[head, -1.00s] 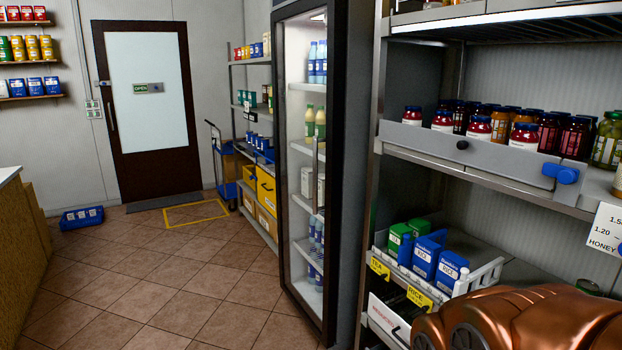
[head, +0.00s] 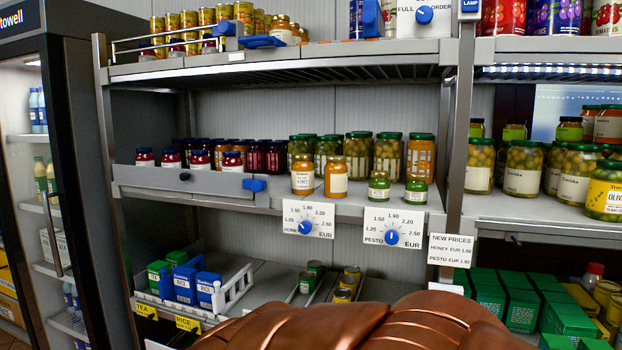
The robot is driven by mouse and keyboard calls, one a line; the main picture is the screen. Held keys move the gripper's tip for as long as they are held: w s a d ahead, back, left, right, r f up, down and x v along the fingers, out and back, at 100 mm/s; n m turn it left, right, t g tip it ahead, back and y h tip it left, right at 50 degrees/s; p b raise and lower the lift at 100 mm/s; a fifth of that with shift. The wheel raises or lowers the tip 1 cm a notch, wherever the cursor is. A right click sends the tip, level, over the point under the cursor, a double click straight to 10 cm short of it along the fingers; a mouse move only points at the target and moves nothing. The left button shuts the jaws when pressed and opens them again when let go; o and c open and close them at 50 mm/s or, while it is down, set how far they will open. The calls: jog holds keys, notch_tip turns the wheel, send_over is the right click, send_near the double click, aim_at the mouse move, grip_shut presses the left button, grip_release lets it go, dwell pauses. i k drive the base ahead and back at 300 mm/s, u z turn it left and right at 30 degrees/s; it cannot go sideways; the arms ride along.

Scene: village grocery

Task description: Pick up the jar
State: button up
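Many jars stand on the middle shelf in the head view, and I cannot tell which one the task means. At the front are two honey jars with orange lids, the left (head: 303,174) and the right (head: 336,177). To their right are two small green-lidded pesto jars, the left (head: 379,187) and the right (head: 416,189). Taller green-lidded jars (head: 388,153) stand behind them. Red-filled jars with blue lids (head: 232,161) stand at the left behind a grey rail. All look upright. My gripper is not in view.
Price dials for honey (head: 308,219) and pesto (head: 391,226) hang on the shelf edge (head: 265,207). A metal post (head: 456,120) divides the shelves. A white rack (head: 236,287) of boxes stands below. A glass-door fridge (head: 86,180) is at the left.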

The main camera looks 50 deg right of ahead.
aim_at(302, 168)
jog(key=z, duration=0.75)
jog(key=i, duration=0.8)
jog(key=u, duration=0.3)
